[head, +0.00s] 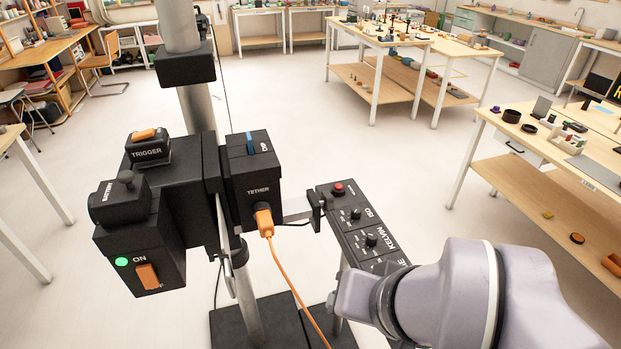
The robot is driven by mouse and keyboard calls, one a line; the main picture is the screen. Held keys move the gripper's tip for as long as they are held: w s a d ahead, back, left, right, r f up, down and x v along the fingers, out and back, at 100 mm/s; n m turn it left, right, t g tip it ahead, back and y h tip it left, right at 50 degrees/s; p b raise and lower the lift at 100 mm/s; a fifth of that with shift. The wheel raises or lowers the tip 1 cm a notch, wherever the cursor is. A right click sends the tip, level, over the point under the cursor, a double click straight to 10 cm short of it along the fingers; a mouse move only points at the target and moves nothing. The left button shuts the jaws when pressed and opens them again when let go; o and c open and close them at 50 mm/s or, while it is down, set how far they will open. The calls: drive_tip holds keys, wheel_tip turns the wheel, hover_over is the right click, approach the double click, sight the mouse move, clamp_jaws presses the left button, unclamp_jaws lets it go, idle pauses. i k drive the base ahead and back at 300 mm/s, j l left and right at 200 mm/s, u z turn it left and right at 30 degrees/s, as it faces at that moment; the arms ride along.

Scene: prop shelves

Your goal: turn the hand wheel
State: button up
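I cannot make out a hand wheel in the head view. A black device (180,180) on a metal stand fills the centre left. It carries boxes marked BATTERY, TRIGGER and TETHER, and an orange switch (147,276) beside a lit green lamp and the word ON. A black control panel (345,222) to its right has small knobs and a red button (338,188). Its near end is hidden behind my arm. My arm comes in from the lower right, and its gripper is not visible.
An orange cable (283,265) hangs from the TETHER box. The stand's pole (178,25) rises above the device. A wooden table (500,125) with small items stands at the right, and another table (8,135) is at the left edge. Open pale floor (300,100) lies behind.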

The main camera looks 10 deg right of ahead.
sight(327, 201)
drive_tip(key=l+u, duration=0.3)
drive_tip(key=l, duration=0.2)
drive_tip(key=l+u, duration=0.35)
drive_tip(key=l, duration=0.15)
drive_tip(key=l+u, duration=0.3)
drive_tip(key=l, duration=0.2)
drive_tip(key=k+l+u, duration=0.2)
drive_tip(key=l+u, duration=0.15)
drive_tip(key=i+l+u, duration=0.15)
drive_tip(key=l+u, duration=0.2)
drive_tip(key=i+l+u, duration=0.1)
drive_tip(key=l+u, duration=0.2)
drive_tip(key=l, duration=0.2)
drive_tip(key=l+u, duration=0.35)
drive_tip(key=k+j+z, duration=0.25)
drive_tip(key=j, duration=0.15)
drive_tip(key=k+j+z, duration=0.25)
drive_tip(key=k+j, duration=0.05)
drive_tip(key=j, duration=0.05)
